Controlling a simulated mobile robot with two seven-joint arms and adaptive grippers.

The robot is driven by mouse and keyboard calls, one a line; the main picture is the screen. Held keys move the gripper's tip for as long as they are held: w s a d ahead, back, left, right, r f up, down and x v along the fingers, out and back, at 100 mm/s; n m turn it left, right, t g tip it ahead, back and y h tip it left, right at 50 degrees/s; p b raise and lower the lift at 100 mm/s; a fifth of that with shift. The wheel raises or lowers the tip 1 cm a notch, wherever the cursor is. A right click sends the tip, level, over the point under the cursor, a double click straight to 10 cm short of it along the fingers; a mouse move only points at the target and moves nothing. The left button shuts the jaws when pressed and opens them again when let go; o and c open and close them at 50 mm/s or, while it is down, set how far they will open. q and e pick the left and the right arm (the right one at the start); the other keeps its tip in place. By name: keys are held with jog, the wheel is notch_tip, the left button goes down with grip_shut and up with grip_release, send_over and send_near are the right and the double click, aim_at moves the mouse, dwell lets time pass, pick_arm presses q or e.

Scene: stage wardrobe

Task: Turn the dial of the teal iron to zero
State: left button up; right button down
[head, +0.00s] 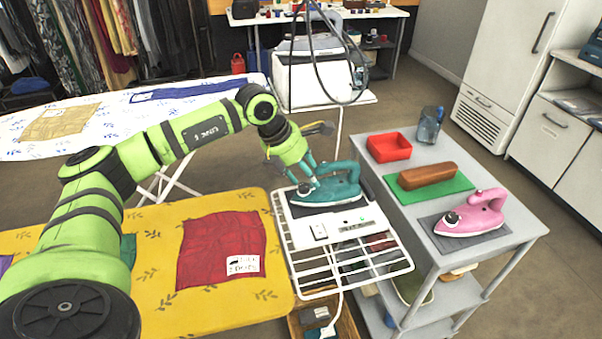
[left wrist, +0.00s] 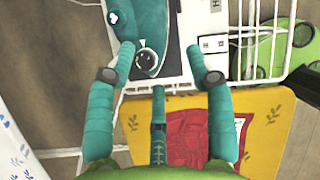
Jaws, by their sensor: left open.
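The teal iron (head: 338,189) sits upright on a white stand (head: 352,222) on the wire rack at the end of the yellow ironing board. Its dark, round dial (head: 304,188) is at the left end, and it shows in the left wrist view (left wrist: 146,60). My left gripper (head: 308,179) points down at this end of the iron. In the left wrist view its teal fingers (left wrist: 162,58) are spread, with one finger beside the dial and nothing held. I cannot tell whether that finger touches the iron. The dial's marks are too small to read. My right gripper is not in view.
A grey trolley (head: 418,155) at right holds a pink iron (head: 470,213), a brown roll on a green mat (head: 430,188), a red tray (head: 388,147) and a blue jug (head: 430,124). Red cloth (head: 221,248) lies on the yellow board (head: 165,300). Cables hang behind the teal iron.

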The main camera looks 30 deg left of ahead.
aim_at(304, 186)
pick_arm(q)
jog(key=shift+g+y, duration=0.3)
jog(key=shift+y, duration=0.4)
jog(key=f, duration=0.1)
jog(key=w+a+f+p, duration=0.1)
jog(key=f, duration=0.1)
jog(key=a+f, duration=0.1)
jog(key=f, duration=0.1)
jog(key=shift+w+a, duration=0.15)
jog(key=shift+w, duration=0.2)
jog(key=shift+w+f, duration=0.15)
jog(key=shift+f, duration=0.25)
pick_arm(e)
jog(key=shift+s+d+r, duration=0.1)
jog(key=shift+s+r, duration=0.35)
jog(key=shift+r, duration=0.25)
pick_arm(q)
grip_shut()
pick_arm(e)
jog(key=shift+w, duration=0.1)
